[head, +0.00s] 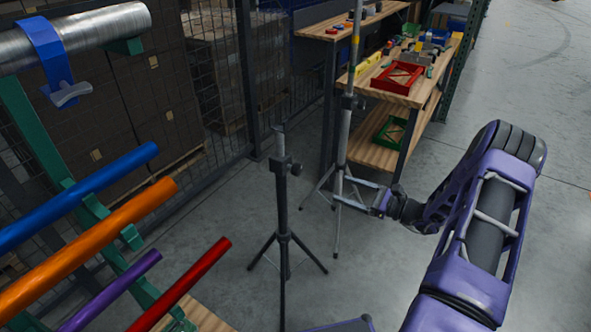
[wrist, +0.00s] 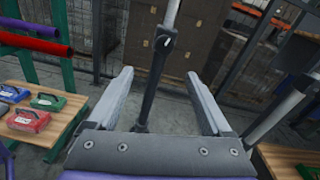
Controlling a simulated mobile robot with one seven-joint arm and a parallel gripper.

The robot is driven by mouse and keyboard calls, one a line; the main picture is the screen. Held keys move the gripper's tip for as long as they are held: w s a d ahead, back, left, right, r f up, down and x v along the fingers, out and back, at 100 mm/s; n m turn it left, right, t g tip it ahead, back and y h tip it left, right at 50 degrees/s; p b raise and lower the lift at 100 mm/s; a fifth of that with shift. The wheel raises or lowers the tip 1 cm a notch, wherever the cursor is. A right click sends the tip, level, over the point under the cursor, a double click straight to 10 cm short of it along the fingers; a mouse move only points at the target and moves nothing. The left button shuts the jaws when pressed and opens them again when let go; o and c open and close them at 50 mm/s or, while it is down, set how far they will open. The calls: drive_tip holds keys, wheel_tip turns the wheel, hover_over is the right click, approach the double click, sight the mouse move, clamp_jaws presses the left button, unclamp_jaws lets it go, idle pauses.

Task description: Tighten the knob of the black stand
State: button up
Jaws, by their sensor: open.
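The black stand (head: 283,215) stands upright on a tripod left of my gripper in the head view. Its knob (head: 295,169) sits on the right side of a collar near the top of the dark tube. In the wrist view the black stand (wrist: 149,100) rises in the middle, with a silver tube above its collar, and the knob (wrist: 163,42) faces me. My gripper (head: 340,188) is open and empty, pointing at the stand. Its fingertips (wrist: 160,75) frame the tube in the wrist view, but the head view shows a gap to the stand.
A silver stand (head: 343,140) with its own black collar stands close behind my gripper in the head view. A rack with coloured tubes (head: 85,250) fills the left. Open floor (head: 510,100) lies at right.

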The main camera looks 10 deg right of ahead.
sight(300, 170)
drive_tip(key=shift+m+t, duration=0.3)
drive_tip(key=shift+t, duration=0.1)
drive_tip(key=x, duration=1.7)
drive_tip(key=shift+w+d, duration=0.1)
clamp_jaws()
